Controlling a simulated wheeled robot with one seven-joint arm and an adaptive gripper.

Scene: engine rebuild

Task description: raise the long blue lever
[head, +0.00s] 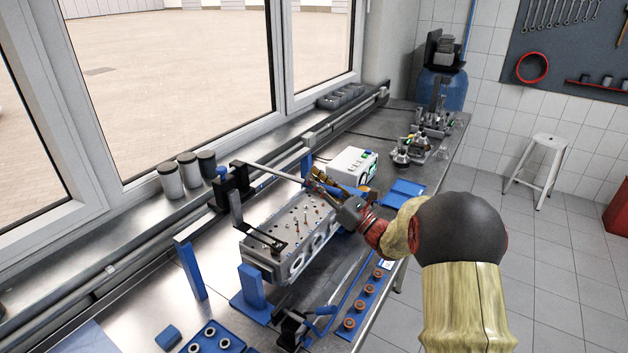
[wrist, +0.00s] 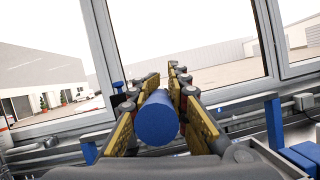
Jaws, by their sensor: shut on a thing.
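The long lever (head: 272,172) is a grey rod in the head view, running from a black bracket at the left to my gripper. Its blue round grip (wrist: 156,118) fills the space between the yellow finger pads in the wrist view, end toward the camera. My gripper (head: 319,180) is shut on this grip, above the far end of the engine head. The rod stands above the engine head, sloping slightly down toward my gripper.
The grey engine head (head: 284,257) lies under the rod on the metal bench. A white box (head: 352,165) stands behind my gripper. A blue rail with several orange-brown rings (head: 349,323) lies in front. Three canisters (head: 171,181) stand on the window sill.

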